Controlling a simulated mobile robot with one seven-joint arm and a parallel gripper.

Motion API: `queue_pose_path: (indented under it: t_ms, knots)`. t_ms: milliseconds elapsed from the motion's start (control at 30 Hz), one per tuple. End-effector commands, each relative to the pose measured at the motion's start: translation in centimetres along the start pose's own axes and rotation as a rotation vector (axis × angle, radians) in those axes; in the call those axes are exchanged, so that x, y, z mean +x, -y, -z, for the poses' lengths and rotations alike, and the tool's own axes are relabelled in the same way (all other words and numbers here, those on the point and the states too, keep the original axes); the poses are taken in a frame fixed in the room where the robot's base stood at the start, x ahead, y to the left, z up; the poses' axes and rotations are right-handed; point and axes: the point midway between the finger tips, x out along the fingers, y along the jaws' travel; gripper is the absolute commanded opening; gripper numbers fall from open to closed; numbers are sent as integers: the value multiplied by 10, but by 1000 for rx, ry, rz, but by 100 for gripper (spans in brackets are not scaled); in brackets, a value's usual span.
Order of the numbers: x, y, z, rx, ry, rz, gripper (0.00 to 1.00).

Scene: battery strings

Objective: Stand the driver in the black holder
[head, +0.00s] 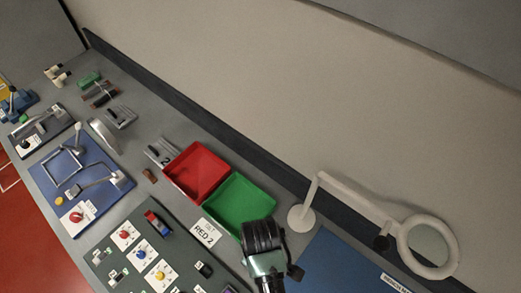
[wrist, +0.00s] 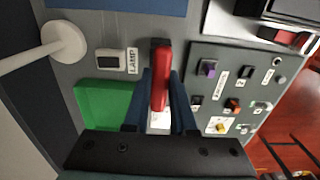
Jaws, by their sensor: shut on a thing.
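The driver's far end is hidden between the fingers, above the black gripper body. In the head view my arm covers the gripper and the driver. I cannot make out the black holder for certain in either view.
A green bin (head: 241,203) and a red bin (head: 196,171) stand side by side, with a white magnifier lamp (head: 345,200) to their right. A dark green panel (head: 130,240) with knobs and switches lies left of my arm. A blue mat (head: 335,265) lies right.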

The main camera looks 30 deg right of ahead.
Motion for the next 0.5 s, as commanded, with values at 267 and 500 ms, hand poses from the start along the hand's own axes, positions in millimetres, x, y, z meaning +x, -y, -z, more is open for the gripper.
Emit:
queue_pose_path:
  t_ms: [267,500]
  knots:
    - [34,0,-1,0,2,2,0]
    - [37,0,0,0,0,0,0]
